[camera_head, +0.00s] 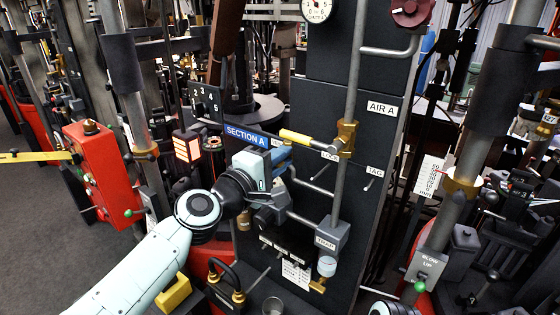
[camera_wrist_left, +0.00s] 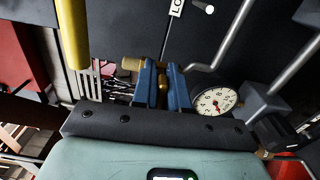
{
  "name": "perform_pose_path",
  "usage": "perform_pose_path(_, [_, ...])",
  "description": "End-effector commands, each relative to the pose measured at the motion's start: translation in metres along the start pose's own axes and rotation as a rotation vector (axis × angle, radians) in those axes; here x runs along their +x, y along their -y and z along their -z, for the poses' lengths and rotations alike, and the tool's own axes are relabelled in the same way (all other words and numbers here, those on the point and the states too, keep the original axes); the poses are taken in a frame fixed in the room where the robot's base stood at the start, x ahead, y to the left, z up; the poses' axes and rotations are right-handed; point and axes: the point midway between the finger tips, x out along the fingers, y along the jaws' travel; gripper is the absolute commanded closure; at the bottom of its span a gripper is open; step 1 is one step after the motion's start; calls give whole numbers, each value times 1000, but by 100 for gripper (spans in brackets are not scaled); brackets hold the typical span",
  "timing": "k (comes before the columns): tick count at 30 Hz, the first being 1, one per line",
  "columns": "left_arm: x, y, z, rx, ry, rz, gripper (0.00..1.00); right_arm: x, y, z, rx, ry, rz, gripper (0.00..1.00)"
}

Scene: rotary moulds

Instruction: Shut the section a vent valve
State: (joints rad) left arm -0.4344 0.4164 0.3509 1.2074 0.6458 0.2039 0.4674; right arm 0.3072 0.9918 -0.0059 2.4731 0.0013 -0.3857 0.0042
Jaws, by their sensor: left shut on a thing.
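My left gripper (camera_head: 283,159) is at the dark panel, below the yellow lever and right of the blue SECTION A sign (camera_head: 247,136). In the left wrist view its blue fingers (camera_wrist_left: 161,74) are shut on a small brass part (camera_wrist_left: 163,88), which seems to belong to the vent valve; the head view hides it behind the fingers. The yellow lever (camera_head: 296,136) lies across the vertical pipe from a brass body (camera_head: 347,137); its handle also shows in the left wrist view (camera_wrist_left: 72,32), apart from the fingers. My right gripper is not in view.
A white gauge (camera_wrist_left: 214,100) sits close right of the fingers in the left wrist view. Grey pipes (camera_head: 352,80), a TRAP block (camera_head: 331,236) and a clear bowl (camera_head: 327,266) are close right of the arm. A red box (camera_head: 103,172) stands at left.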

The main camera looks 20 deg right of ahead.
Motion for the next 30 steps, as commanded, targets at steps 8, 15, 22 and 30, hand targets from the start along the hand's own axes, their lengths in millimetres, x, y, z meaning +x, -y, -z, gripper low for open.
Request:
perform_pose_path(8, [0, 0, -1, 107, 1, -1, 100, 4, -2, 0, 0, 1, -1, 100])
perform_pose_path(15, [0, 0, -1, 136, 1, -1, 100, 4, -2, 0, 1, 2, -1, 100])
perform_pose_path(22, [0, 0, 0, 137, 1, 0, 100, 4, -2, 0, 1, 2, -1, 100])
perform_pose_path(30, [0, 1, 0, 135, 1, 0, 66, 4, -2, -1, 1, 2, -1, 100])
